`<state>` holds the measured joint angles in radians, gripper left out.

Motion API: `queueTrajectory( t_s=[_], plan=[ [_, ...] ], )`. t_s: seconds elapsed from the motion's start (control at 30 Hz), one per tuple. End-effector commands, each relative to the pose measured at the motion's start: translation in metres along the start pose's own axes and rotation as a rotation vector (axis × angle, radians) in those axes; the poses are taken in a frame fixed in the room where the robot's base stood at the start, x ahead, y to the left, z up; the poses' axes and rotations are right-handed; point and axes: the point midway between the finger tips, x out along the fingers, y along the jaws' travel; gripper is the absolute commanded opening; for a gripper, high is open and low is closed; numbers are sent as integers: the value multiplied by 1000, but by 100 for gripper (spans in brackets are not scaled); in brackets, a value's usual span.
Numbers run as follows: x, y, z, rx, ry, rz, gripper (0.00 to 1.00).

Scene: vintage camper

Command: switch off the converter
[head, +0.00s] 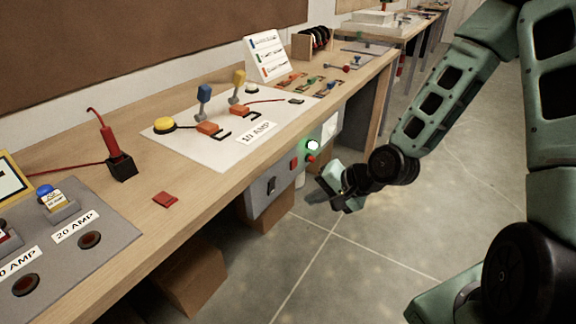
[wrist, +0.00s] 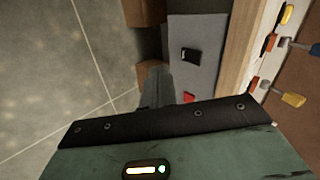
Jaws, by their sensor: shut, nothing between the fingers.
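A grey panel (head: 262,200) that looks like the converter is mounted under the front edge of the bench. It carries a black rocker switch (head: 271,186), a small red part (head: 293,163), a red button (head: 310,158) and a glowing green lamp (head: 313,145). In the wrist view, the panel (wrist: 205,70) shows the black switch (wrist: 190,55) and a red part (wrist: 188,97). My gripper (head: 338,203) is shut and empty, in front of the panel and to the right of the switch, apart from it. Which way the switch is set is too small to tell.
The wooden bench (head: 150,240) holds a white board (head: 180,148) with levers, marked 10 AMP, and a grey board (head: 110,250) marked 20 AMP. Brown boxes (head: 190,275) stand under the bench. The tiled floor (head: 370,260) in front is clear.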

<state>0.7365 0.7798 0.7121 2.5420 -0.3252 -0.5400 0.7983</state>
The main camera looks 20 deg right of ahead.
Motion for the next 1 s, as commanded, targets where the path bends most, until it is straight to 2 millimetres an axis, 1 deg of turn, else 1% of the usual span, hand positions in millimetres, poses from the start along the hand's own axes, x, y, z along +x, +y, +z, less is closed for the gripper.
queueTrajectory(
  t_s=[0.03,0.2,0.33,0.67,0.77,0.83,0.97,1.0],
  plan=[
    [-12,-10,-7,39,14,-24,0],
    [-22,-19,-20,119,48,-82,0],
    [-24,-21,-24,139,57,-98,0],
    [-22,-20,-23,138,57,-98,0],
    [-16,-20,-24,138,56,-98,0],
    [-8,-21,-24,137,54,-98,0],
    [14,-23,-24,137,53,-98,0],
    [23,-24,-25,136,53,-99,0]
  ],
)
